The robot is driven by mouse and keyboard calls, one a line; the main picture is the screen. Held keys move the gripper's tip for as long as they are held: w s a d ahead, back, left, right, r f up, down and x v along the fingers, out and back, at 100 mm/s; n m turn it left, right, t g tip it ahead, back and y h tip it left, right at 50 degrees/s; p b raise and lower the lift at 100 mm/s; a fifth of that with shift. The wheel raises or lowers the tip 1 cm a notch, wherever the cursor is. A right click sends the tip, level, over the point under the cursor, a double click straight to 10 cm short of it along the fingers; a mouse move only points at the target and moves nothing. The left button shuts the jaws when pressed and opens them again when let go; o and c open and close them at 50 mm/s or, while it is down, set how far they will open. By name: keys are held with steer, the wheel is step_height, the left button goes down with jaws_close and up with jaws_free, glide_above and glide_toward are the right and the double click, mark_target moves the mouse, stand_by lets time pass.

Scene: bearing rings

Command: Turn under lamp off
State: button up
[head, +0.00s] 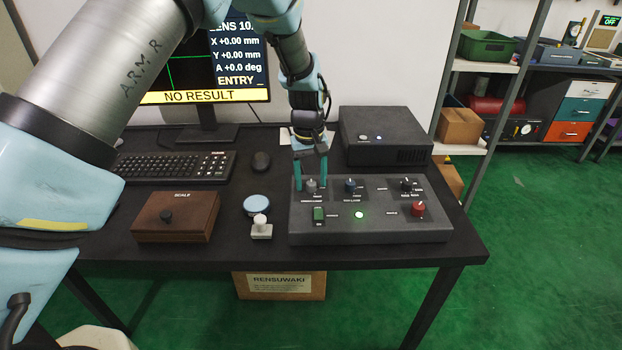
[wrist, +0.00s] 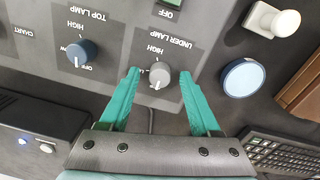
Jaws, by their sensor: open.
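The under lamp knob (wrist: 159,76) is a grey dial with a white pointer line on the control box, in a panel labelled UNDER LAMP with HIGH marked. In the wrist view its pointer aims toward the bottom, slightly left. The control box (head: 375,228) is dark grey and stands on the desk. My gripper (wrist: 156,78) has teal fingers, open, one on each side of the grey knob with gaps showing. In the head view the fingers reach down around the same grey knob (head: 311,185). The position labels next to the knob are partly hidden.
The blue top lamp knob (head: 350,186) sits just right of the grey one. A green switch (head: 319,214), lit green lamp (head: 359,215) and red knob (head: 418,208) share the box. A blue disc (head: 256,204) and pale stamp-like object (head: 261,228) stand left of it.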

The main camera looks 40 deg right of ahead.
mark_target(309, 183)
steer(key=shift+r, duration=0.1)
step_height(309, 183, up, 11)
steer(key=b, duration=0.2)
steer(key=shift+a+f, duration=0.2)
steer(key=shift+w, duration=0.1)
stand_by(2.0)
